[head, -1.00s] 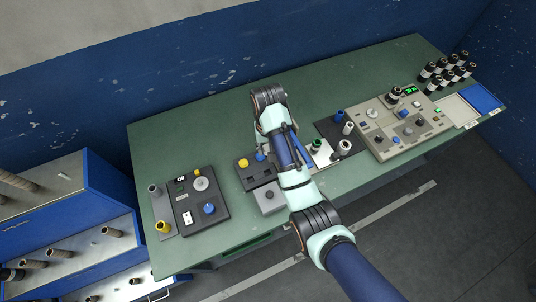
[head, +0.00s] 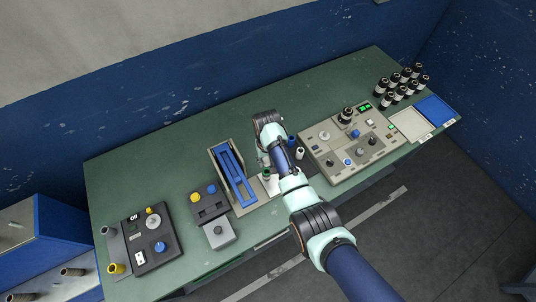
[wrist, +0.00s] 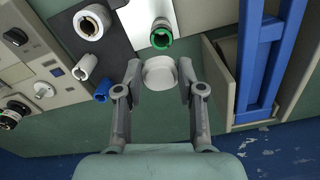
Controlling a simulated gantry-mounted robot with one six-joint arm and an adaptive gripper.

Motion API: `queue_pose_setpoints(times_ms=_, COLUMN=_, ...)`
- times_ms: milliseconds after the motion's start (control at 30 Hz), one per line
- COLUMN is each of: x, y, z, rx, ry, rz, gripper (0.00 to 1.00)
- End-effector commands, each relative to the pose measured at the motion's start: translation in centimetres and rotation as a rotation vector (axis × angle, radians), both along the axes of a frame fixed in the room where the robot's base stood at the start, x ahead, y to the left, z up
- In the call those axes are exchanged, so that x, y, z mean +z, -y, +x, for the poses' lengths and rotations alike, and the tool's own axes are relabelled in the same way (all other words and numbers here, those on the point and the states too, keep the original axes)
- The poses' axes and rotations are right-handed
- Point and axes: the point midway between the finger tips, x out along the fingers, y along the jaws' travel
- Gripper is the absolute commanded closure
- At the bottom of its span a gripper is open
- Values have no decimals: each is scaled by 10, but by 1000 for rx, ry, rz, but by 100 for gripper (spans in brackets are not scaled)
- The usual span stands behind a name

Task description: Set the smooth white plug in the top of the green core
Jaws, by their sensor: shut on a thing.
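My gripper (wrist: 160,82) is shut on the smooth white plug (wrist: 160,72), a short round piece held between the two fingertips in the wrist view. The green core (wrist: 161,40), a pale tube with a green ring at its open top, stands just beyond the plug in the wrist view. The plug appears apart from it and off to one side. In the head view, the green core (head: 267,175) shows partly beside my arm, and the plug cannot be made out there.
A blue-railed holder (head: 233,175) and a control panel (head: 350,140) flank this area. The table's back is clear.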

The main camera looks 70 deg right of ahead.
Motion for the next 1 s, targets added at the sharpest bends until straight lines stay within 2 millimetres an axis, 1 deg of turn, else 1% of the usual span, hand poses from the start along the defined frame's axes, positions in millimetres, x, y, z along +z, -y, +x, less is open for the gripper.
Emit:
queue_pose_setpoints(times_ms=267, x=-7, y=-1, z=0, rx=3, ry=-1, rz=1, gripper=76)
queue_pose_setpoints(times_ms=367, x=-14, y=0, z=0, rx=3, ry=-1, rz=1, gripper=76)
queue_pose_setpoints(times_ms=600, x=-42, y=0, z=0, rx=3, ry=0, rz=0, gripper=76)
queue_pose_setpoints(times_ms=700, x=-51, y=0, z=0, rx=3, ry=0, rz=0, gripper=76)
queue_pose_setpoints(times_ms=800, x=-54, y=0, z=0, rx=3, ry=0, rz=0, gripper=76)
queue_pose_setpoints(times_ms=1000, x=-52, y=0, z=0, rx=3, ry=0, rz=0, gripper=76)
